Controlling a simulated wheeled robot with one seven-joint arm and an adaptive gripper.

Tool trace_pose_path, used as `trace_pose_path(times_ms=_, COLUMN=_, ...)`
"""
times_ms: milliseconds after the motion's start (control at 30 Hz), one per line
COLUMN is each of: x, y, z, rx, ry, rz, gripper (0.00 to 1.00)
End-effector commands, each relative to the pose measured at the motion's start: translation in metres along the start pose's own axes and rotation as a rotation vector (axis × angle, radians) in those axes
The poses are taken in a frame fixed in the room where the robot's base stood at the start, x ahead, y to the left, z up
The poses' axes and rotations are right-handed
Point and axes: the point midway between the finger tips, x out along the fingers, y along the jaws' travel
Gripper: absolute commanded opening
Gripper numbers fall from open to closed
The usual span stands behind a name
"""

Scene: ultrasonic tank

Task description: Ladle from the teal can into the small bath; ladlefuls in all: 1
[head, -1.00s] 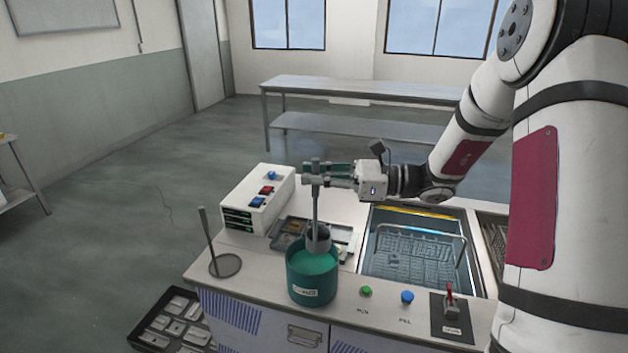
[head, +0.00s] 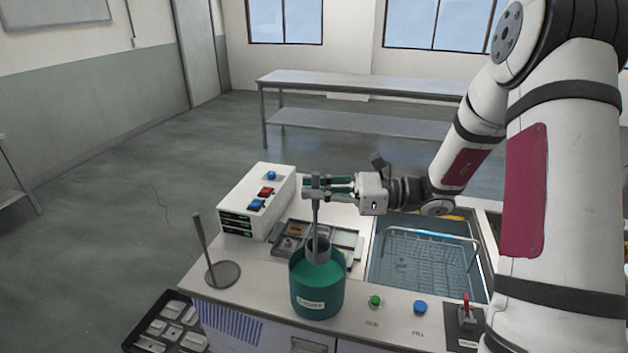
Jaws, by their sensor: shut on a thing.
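The teal can (head: 318,297) stands at the front of the worktop, with a white label low on its side and green inside. My gripper (head: 318,186) is shut on the upper end of the grey ladle (head: 316,220). The ladle hangs upright, with its bowl (head: 318,250) at the can's mouth, partly inside. I cannot tell whether the bowl touches the liquid or holds any. To the right is a bath (head: 378,262) with a wire basket in it; I cannot tell whether it is the small bath. My arm hides much of the right side.
A white box with coloured buttons (head: 257,203) stands behind left. A strainer-like disc with an upright handle (head: 222,273) is left of the can. A sorting tray (head: 349,240) lies behind the can. Green (head: 375,301) and blue (head: 420,306) buttons and a red switch (head: 466,312) line the front.

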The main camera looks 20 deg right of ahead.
Motion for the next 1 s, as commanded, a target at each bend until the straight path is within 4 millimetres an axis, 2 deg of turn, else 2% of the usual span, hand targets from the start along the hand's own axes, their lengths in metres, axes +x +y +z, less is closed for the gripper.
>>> trace_pose_path(times_ms=1000, x=0.000, y=-0.001, z=-0.103, rx=0.003, ry=-0.001, rz=0.000, gripper=0.00)
